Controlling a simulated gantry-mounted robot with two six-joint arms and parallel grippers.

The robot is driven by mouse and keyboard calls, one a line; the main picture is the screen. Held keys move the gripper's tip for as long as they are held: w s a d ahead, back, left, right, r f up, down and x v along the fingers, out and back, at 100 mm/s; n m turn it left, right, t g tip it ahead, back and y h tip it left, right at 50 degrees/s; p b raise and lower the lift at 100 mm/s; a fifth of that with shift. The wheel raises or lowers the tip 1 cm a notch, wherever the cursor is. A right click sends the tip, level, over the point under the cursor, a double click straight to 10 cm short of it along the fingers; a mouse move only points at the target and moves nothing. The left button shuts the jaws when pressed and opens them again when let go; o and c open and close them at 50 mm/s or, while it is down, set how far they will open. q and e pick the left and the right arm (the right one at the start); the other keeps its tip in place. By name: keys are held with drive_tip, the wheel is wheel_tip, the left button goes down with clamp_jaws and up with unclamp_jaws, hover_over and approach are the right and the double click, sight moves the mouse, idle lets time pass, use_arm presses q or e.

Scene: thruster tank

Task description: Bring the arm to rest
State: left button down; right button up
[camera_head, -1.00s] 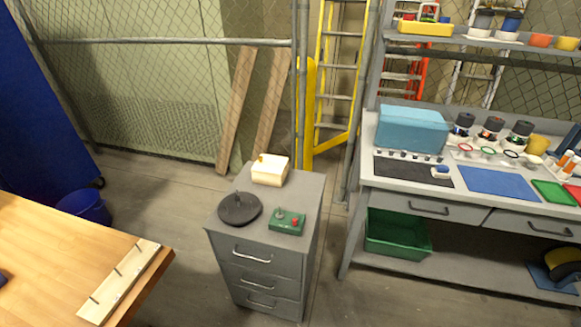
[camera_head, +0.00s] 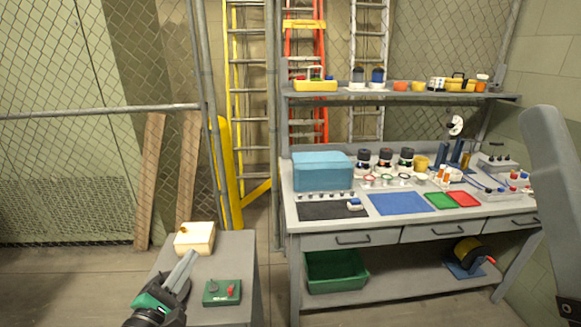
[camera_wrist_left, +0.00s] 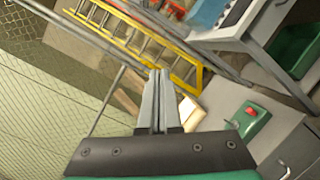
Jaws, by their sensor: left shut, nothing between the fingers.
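My left gripper (camera_head: 191,257) shows at the lower left of the head view, its two grey fingers shut together and empty. It points up and to the right, in front of the grey drawer cabinet (camera_head: 238,258). In the left wrist view the same fingers (camera_wrist_left: 159,74) lie side by side with nothing between them. A grey arm link of mine stands at the right edge of the head view. My right gripper is not in view.
On the cabinet are a cream box (camera_head: 195,238) and a green control box (camera_head: 222,292) with a red button, both near the left gripper. A workbench (camera_head: 285,205) with a blue case (camera_head: 322,172) and several small parts stands to the right. Open floor lies between.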

use_arm(q)
drive_tip(key=s+d+r+m+t+h, duration=0.1)
drive_tip(key=s+d+r+m+t, duration=0.2)
drive_tip(key=r, duration=0.7)
drive_tip(key=s+d+r+m+t+h+p, duration=0.15)
drive_tip(key=s+r+m, duration=0.3)
drive_tip(key=r, duration=0.45)
drive_tip(key=s+d+r+m+t+h, duration=0.1)
drive_tip(key=s+d+r+m, duration=0.3)
drive_tip(key=r, duration=0.6)
drive_tip(key=s+a+r+m+t+y, duration=0.35)
drive_tip(key=s+r+m, duration=0.45)
drive_tip(key=s+m, duration=0.35)
wheel_tip(320, 180, up, 37)
drive_tip(key=w+m+p, duration=0.1)
drive_tip(key=m+p, duration=0.1)
drive_tip(key=p, duration=3.5)
drive_tip(key=shift+w+d+r+p, duration=0.2)
drive_tip(key=shift+d+p, duration=0.05)
drive_tip(key=shift+p, duration=0.05)
